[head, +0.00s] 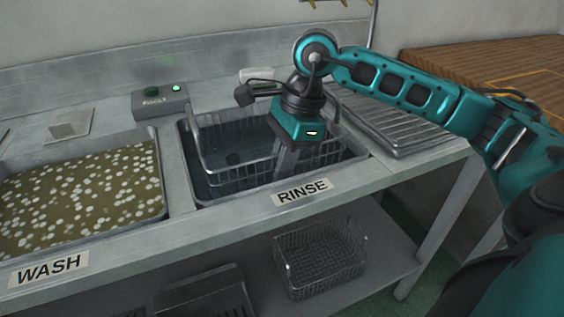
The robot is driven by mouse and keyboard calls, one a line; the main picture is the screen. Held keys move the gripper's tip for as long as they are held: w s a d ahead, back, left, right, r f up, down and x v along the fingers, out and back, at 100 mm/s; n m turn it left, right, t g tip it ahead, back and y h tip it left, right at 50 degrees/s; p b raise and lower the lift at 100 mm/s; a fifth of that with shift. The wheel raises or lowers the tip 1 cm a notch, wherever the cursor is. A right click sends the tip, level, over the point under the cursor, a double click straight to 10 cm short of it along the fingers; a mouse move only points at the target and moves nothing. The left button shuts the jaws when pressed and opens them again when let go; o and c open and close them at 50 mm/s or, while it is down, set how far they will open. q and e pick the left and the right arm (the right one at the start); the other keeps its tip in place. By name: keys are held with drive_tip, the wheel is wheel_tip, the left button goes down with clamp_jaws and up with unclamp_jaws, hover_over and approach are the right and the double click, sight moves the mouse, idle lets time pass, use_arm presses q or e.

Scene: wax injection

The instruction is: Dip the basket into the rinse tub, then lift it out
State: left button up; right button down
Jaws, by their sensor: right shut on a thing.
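A wire basket (230,179) is in the rinse tub (187,160), the sunken basin behind the RINSE label (302,191). Its rim is near the level of the tub's edge, and dark water shows through and around its mesh. My right gripper (285,168) points down over the front right part of the basket and is shut on the basket. The exact grip point is hidden behind the gripper body. My left gripper is out of view.
The wash tub (85,185) at left holds murky liquid with many pale bits. A control box (160,103) stands behind the tubs. A ribbed drain rack (400,122) lies at right. A second wire basket (320,262) sits on the lower shelf.

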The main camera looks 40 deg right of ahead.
drive_tip(key=shift+r, duration=0.2)
drive_tip(key=shift+r+p, duration=1.55)
drive_tip(key=shift+r, duration=0.45)
drive_tip(key=shift+r+p, duration=1.75)
drive_tip(key=shift+r, duration=0.65)
drive_tip(key=shift+r+p, duration=0.9)
drive_tip(key=shift+r, duration=0.3)
drive_tip(key=shift+r+p, duration=0.7)
drive_tip(key=shift+r, duration=0.2)
